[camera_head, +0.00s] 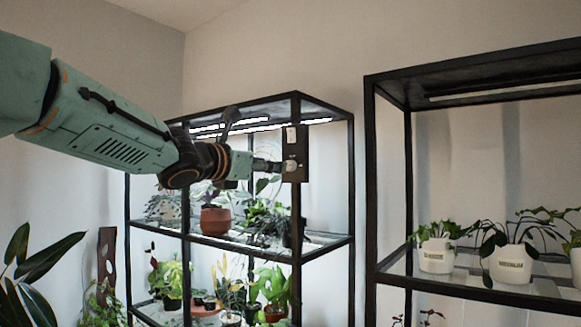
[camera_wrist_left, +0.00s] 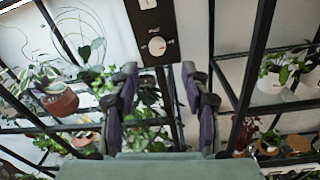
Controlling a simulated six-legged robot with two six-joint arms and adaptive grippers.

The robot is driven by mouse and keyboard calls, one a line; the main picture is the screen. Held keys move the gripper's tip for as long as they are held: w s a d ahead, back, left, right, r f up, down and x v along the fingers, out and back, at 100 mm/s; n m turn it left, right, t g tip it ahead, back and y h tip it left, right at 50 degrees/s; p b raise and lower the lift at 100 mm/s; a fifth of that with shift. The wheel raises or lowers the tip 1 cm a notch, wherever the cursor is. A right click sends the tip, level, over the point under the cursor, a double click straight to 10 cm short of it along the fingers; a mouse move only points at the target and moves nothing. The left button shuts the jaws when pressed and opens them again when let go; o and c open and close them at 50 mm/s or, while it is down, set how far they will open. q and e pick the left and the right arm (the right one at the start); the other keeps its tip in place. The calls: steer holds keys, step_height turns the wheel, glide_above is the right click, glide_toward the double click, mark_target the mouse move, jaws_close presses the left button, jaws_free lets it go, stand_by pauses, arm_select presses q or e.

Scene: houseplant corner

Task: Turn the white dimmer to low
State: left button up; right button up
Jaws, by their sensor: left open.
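The white dimmer (camera_head: 291,166) is a round knob on a dark control panel (camera_head: 301,146) fixed to the front post of the middle shelf rack. In the left wrist view the dimmer (camera_wrist_left: 157,46) sits low on the panel (camera_wrist_left: 150,25), with small marks around it too small to read. My left gripper (camera_head: 273,166) points at the knob from the left, close to it. In the wrist view its two fingers (camera_wrist_left: 159,78) are apart and empty, with the knob ahead between the tips. My right gripper is in neither view.
A white switch (camera_head: 291,135) is above the knob on the same panel. The black rack (camera_head: 324,243) holds several potted plants, including a terracotta pot (camera_head: 215,221). Another black rack (camera_head: 370,200) with white pots (camera_head: 511,264) stands at right. Wall space lies between the racks.

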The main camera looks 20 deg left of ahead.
mark_target(288, 165)
arm_select(q)
steer(key=p+x, duration=0.3)
steer(key=x, duration=0.3)
steer(key=shift+w+d+r, duration=0.15)
steer(key=shift+w+d, duration=0.05)
steer(key=shift+w, duration=0.1)
steer(key=shift+w+a+p, duration=0.15)
steer(key=shift+w+p, duration=0.15)
steer(key=shift+p, duration=0.1)
steer(key=shift+a, duration=0.3)
steer(key=shift+d, duration=0.5)
steer(key=shift+c, duration=1)
steer(key=shift+w, duration=0.15)
steer(key=shift+c, duration=0.7)
steer(key=shift+a, duration=0.35)
steer(key=c, duration=0.3)
steer(key=shift+c, duration=0.7)
steer(key=shift+d, duration=0.15)
jaws_close()
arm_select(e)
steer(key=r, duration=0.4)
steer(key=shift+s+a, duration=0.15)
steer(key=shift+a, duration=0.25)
